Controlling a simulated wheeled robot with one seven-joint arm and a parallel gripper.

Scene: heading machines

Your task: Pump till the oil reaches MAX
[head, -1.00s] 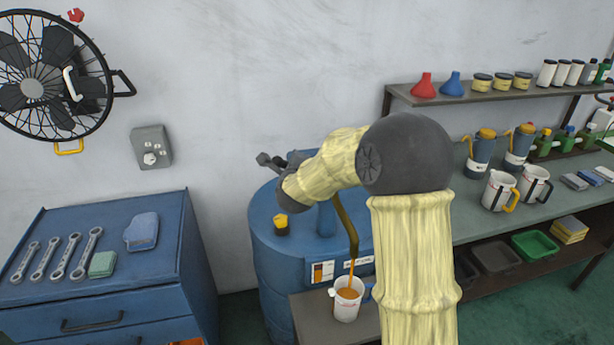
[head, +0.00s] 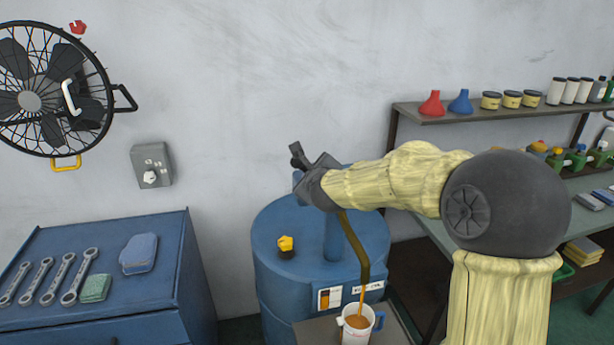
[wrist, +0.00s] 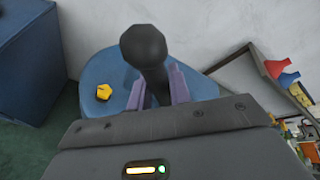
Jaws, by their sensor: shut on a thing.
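The blue oil drum (head: 285,270) stands by the wall with a blue pump post (head: 334,236) on its top. A bent spout (head: 357,250) comes down from the pump. A thin stream of brown oil (head: 361,296) falls from it into a white jug (head: 356,329) with a blue handle. Brown oil shows inside the jug; I cannot read its MAX mark from here. My gripper (wrist: 156,86) is shut on the dark pump handle (wrist: 143,45) above the drum. In the head view, my forearm partly hides the handle and pump top.
The jug stands on a small grey stand (head: 312,333) in front of the drum. A yellow cap (head: 286,243) is on the drum top. A blue cabinet (head: 160,280) with wrenches is at left. A shelf (head: 470,112) and bench are at right.

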